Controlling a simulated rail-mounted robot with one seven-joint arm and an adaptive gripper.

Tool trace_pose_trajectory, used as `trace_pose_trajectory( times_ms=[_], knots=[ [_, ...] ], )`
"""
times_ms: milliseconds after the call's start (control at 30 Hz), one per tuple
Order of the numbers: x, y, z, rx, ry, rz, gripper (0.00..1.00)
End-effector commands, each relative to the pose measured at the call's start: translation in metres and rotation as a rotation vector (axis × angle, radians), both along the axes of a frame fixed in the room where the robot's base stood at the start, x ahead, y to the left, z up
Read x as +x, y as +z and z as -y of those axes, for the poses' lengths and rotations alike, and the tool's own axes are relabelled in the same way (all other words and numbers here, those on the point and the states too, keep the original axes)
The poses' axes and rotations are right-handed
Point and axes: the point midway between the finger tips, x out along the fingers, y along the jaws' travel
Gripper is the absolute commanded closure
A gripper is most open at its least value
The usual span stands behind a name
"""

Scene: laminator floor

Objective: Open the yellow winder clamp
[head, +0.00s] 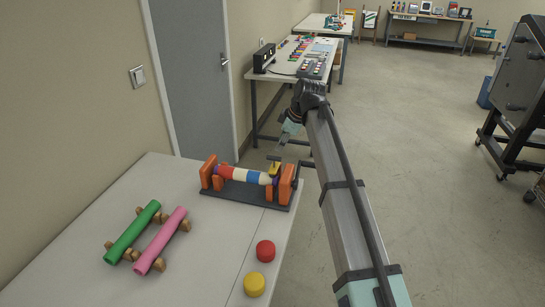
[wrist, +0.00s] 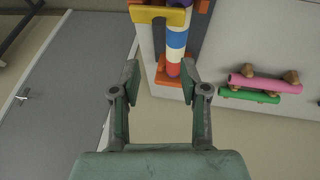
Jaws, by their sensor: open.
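The yellow winder clamp (head: 274,169) sits at the right end of the winder, by the right orange post. In the wrist view the clamp (wrist: 160,15) lies across the end of the striped roller (wrist: 176,40) at the top of the picture. The roller (head: 243,176) has red, white and blue bands and rests between orange posts on a dark base (head: 240,194). My gripper (wrist: 160,80) is open and empty, with its fingers apart and clear of the clamp. In the head view the gripper is small and partly merged with the winder's right end.
A green roll (head: 132,232) and a pink roll (head: 160,241) lie on wooden rests at the table's left. A red knob (head: 265,251) and a yellow knob (head: 254,285) are near the table's right edge. A grey door (head: 190,60) stands behind the table.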

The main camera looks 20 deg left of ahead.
Motion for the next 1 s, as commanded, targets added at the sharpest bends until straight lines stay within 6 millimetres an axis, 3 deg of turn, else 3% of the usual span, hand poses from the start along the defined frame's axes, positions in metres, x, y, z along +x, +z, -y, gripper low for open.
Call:
trace_pose_trajectory(
  times_ms=[300, 500, 700, 1000],
  knots=[
    [0.009, -0.055, -0.025, -0.001, 0.0, -0.002, 0.55],
    [0.013, -0.08, -0.036, 0.0, 0.0, 0.0, 0.55],
    [0.015, -0.092, -0.041, 0.0, 0.0, 0.0, 0.55],
    [0.015, -0.094, -0.041, 0.0, 0.0, 0.001, 0.55]
  ],
)
